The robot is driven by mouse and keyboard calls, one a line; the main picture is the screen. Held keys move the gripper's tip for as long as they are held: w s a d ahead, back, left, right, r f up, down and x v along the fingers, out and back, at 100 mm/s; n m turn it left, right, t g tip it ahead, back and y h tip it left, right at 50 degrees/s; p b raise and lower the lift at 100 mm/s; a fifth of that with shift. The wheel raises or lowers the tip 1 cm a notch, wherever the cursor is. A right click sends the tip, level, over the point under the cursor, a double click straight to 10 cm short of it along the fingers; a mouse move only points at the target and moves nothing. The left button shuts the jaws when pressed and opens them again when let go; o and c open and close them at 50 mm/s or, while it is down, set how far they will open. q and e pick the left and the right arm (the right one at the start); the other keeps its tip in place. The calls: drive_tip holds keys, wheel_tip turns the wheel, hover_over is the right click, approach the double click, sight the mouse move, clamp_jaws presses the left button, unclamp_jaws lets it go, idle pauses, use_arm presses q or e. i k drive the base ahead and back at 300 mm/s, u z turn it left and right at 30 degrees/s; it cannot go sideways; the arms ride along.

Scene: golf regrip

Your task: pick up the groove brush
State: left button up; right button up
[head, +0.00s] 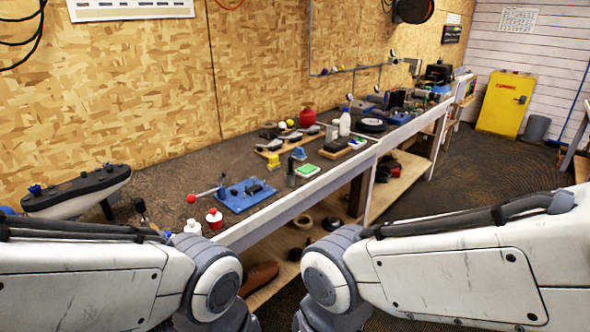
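I cannot pick out the groove brush with certainty among the small items on the long workbench (170,167). A small dark upright item (141,212) stands at the near left of the bench, partly hidden behind my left arm; I cannot tell what it is. Both of my arms reach in from the lower corners, and their grey joints show near the bottom middle. Neither gripper shows in the head view.
A blue fixture (246,194) with a red-knobbed lever, a red-topped white bottle (215,219) and a dark cylinder (290,175) stand along the bench. A red container (307,117) and white bottle (345,123) stand farther back. A lower shelf (400,180) runs beneath. Open floor (500,165) lies right.

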sight(274, 164)
drive_tip(key=z, duration=0.5)
drive_tip(key=k, duration=1.25)
drive_tip(key=z, duration=0.95)
drive_tip(key=i, duration=2.7)
drive_tip(key=u, duration=0.7)
drive_tip(key=i, duration=0.9)
drive_tip(key=u, duration=1.5)
drive_tip(key=i, duration=0.9)
drive_tip(key=u, duration=0.65)
